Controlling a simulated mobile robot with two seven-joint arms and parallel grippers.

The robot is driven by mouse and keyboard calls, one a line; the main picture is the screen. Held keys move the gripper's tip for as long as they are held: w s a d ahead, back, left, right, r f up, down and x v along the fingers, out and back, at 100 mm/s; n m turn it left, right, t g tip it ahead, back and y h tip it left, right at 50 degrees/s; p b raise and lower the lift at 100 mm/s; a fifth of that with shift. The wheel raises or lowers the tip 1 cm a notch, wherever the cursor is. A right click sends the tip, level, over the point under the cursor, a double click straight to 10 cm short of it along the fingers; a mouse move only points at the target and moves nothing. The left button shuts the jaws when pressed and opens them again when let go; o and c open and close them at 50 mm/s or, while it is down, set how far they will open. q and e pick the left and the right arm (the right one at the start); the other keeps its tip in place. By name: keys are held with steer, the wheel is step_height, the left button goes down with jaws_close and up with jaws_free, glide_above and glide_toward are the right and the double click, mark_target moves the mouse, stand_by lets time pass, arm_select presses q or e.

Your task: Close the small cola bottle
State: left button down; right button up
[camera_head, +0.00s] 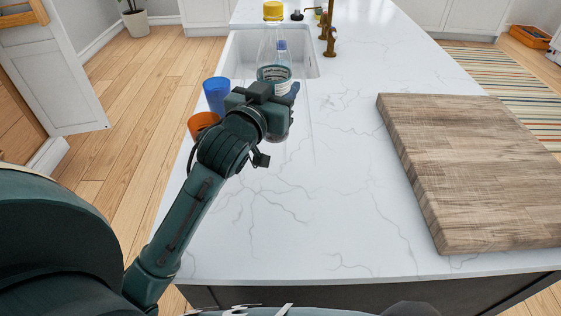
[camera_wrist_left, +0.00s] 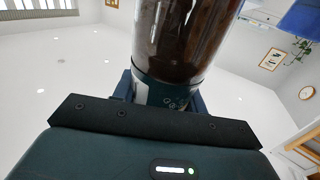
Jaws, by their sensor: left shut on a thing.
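In the left wrist view a bottle with dark brown contents (camera_wrist_left: 185,40) stands up between the fingers of my left gripper (camera_wrist_left: 165,98). Its upper end is out of that frame, so its cap or opening does not show. In the head view my left gripper (camera_head: 284,97) is shut at the counter, near the sink, and my own wrist hides most of what it holds. I cannot tell whether a loose cap lies nearby. My right gripper is not in view.
A blue cup (camera_head: 216,94) and an orange cup (camera_head: 202,124) stand left of my gripper near the counter's edge. A sink (camera_head: 240,52) and brass tap (camera_head: 330,40) lie behind. A thick wooden board (camera_head: 478,165) fills the right; the white counter (camera_head: 320,215) between is clear.

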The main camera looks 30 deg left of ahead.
arm_select(q)
steer(key=shift+s, duration=0.1)
step_height(320, 180, down, 6)
steer(key=shift+f+b, duration=0.1)
steer(key=shift+b, duration=0.2)
steer(key=shift+f, duration=1.85)
